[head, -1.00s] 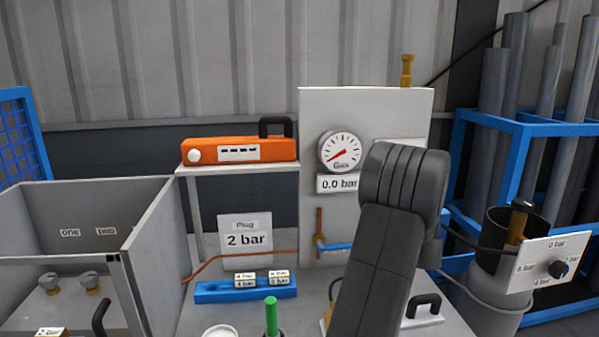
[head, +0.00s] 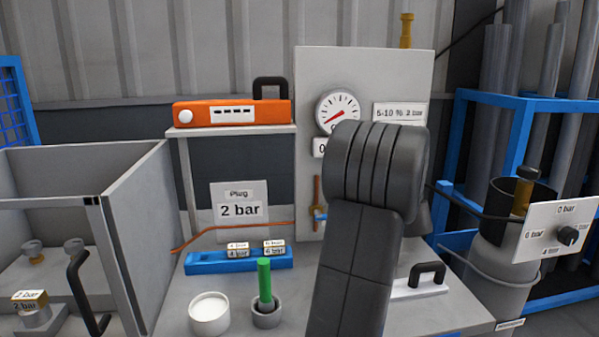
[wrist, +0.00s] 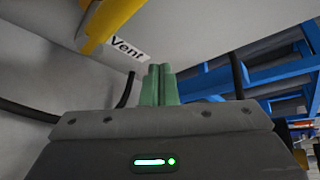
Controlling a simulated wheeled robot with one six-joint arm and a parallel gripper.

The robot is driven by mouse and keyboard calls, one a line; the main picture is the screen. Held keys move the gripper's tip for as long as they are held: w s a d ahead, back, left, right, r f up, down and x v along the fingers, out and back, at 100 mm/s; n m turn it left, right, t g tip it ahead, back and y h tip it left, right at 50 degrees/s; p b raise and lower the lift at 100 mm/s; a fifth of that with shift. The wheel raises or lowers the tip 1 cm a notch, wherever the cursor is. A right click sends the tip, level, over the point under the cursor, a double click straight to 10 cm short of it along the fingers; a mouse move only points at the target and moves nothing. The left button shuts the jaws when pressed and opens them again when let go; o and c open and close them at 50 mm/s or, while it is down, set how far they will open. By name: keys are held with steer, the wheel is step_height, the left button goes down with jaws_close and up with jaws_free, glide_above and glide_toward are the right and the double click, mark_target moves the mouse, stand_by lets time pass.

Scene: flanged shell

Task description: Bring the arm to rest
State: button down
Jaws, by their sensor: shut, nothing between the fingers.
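My gripper (wrist: 158,84) shows in the wrist view, its two green fingers pressed together with nothing between them. Above and left of the fingers is a yellow part (wrist: 108,20), next to a "Vent" label (wrist: 129,47) on a pale surface. The fingers look apart from both. In the head view my dark grey arm rises in front of the gauge panel (head: 370,80). It covers part of the panel and of the gauge (head: 338,112). The gripper itself is hidden there.
An open grey box (head: 140,235) stands at left. A blue block (head: 215,264), white cup (head: 209,313) and green rod (head: 264,283) stand on the bench. An orange case (head: 230,112) sits on a shelf. At right are a dark cylinder (head: 497,200) with a dial plate (head: 550,235) and a blue rack (head: 520,107).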

steer(key=s+a+r+n+t+h+b, duration=0.3)
steer(key=s+b, duration=0.6)
steer(key=b, duration=0.7)
step_height(320, 180, up, 2)
steer(key=shift+s+a+r+n+t+h, duration=0.3)
steer(key=shift+s+a+n+h, duration=0.1)
steer(key=shift+a+n, duration=0.7)
